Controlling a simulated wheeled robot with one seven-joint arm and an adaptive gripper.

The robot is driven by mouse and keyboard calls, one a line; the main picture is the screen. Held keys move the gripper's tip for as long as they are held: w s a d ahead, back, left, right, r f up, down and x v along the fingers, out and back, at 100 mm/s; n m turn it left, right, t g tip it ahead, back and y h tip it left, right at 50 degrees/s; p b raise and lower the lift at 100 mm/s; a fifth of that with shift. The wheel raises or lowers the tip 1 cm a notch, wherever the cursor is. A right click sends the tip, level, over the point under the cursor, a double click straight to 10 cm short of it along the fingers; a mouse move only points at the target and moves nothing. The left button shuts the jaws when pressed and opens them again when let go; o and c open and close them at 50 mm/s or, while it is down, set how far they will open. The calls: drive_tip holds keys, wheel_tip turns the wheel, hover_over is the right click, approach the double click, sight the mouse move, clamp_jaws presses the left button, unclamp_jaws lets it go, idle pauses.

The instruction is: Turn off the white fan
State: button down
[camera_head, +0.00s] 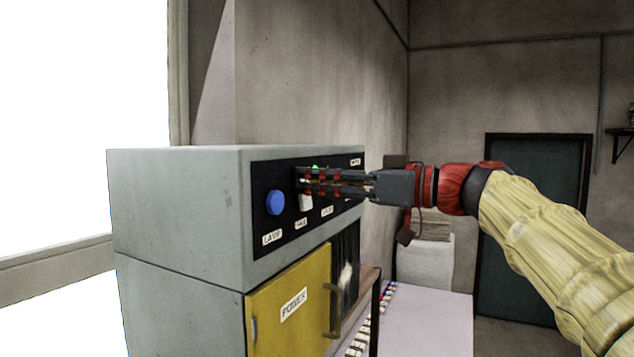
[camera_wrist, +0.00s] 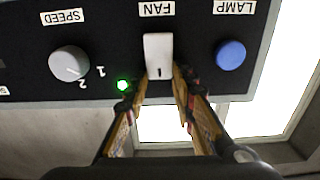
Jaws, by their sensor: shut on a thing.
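The white fan switch (camera_wrist: 158,52) is on a black panel under the label FAN, which shows upside down in the wrist view. In the head view part of the white switch (camera_head: 306,203) shows beside the fingertips. My gripper (camera_wrist: 162,80) has one finger on each side of the switch and is shut on it. In the head view my gripper (camera_head: 301,182) reaches in from the right to the panel. A green light (camera_wrist: 123,85) glows near the switch. The white fan itself is not in view.
A blue lamp button (camera_wrist: 230,54) and a grey speed knob (camera_wrist: 69,63) flank the switch. The grey cabinet (camera_head: 175,200) has a yellow POWER door (camera_head: 288,300) below the panel. A pale table (camera_head: 430,320) stands at the right, and a dark door (camera_head: 530,220) is behind.

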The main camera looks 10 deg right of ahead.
drive_tip(key=shift+s+d+f+t+y+b, duration=0.2)
drive_tip(key=shift+f+t+y+b, duration=0.55)
drive_tip(key=shift+b, duration=4.2)
drive_tip(key=y+b, duration=0.1)
drive_tip(key=b, duration=0.3)
drive_tip(key=shift+r, duration=0.15)
drive_tip(key=shift+d+r+t+b, duration=0.1)
drive_tip(key=shift+t+b, duration=0.15)
drive_tip(key=shift+b, duration=0.15)
drive_tip(key=shift+r, duration=0.1)
drive_tip(key=c, duration=1.5)
unclamp_jaws()
drive_tip(key=shift+c, duration=0.2)
drive_tip(key=shift+o, duration=0.3)
drive_tip(key=v, duration=1.2)
drive_tip(key=shift+w, duration=0.1)
